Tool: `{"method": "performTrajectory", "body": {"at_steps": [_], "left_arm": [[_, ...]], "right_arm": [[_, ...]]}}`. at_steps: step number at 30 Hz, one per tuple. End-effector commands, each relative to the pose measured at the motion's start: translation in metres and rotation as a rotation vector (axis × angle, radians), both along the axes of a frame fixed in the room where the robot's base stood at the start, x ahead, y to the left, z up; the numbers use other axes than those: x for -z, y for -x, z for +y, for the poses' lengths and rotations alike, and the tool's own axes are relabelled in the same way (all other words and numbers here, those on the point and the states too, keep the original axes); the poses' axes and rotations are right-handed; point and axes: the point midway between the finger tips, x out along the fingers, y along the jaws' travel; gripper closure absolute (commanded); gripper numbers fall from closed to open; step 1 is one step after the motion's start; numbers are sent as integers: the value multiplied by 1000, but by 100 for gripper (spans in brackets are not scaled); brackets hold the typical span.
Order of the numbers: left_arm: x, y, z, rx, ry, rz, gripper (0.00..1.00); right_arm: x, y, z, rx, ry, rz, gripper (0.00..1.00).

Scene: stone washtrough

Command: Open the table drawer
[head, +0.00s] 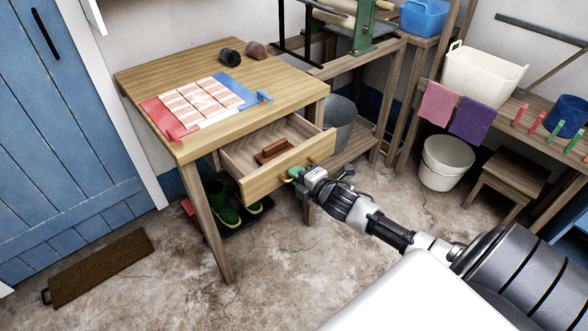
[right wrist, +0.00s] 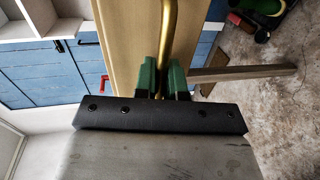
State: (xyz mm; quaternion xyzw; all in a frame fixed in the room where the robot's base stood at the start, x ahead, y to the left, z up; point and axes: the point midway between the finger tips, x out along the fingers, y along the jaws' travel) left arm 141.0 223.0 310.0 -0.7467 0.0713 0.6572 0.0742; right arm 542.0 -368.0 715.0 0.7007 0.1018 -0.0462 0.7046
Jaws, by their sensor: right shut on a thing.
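The wooden table (head: 140,84) stands at the centre left in the head view. Its drawer (head: 270,176) is pulled well out, and a small reddish-brown block-like object (head: 273,150) lies inside. My right gripper (head: 294,174) is at the drawer's front. In the right wrist view its green fingertips (right wrist: 161,80) are shut around the brass handle (right wrist: 168,30) on the drawer front (right wrist: 130,50). The handle is mostly hidden by the gripper in the head view. My left gripper is not in view.
Green boots (head: 224,208) stand on a dark tray under the table. A grey bucket (head: 339,120) is behind the drawer on the right. A brown mat (head: 100,266) lies by the blue door. The floor before the table is clear.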

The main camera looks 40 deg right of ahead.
Motion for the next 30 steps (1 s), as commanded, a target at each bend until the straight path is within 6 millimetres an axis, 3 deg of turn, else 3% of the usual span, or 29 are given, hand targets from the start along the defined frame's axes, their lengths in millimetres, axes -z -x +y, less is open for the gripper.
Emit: {"method": "performTrajectory", "body": {"at_steps": [9, 10, 15, 24, 30], "left_arm": [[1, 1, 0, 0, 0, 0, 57], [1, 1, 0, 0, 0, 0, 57], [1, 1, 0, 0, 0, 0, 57], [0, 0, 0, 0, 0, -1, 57], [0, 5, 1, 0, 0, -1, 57]], "right_arm": [[0, 0, -1, 1, -1, -2, 100], [0, 0, -1, 1, 0, -1, 87], [0, 0, 0, 0, 0, -2, 65], [-1, 3, -1, 0, 0, -1, 65], [-6, 26, -2, 0, 2, 1, 65]]}}
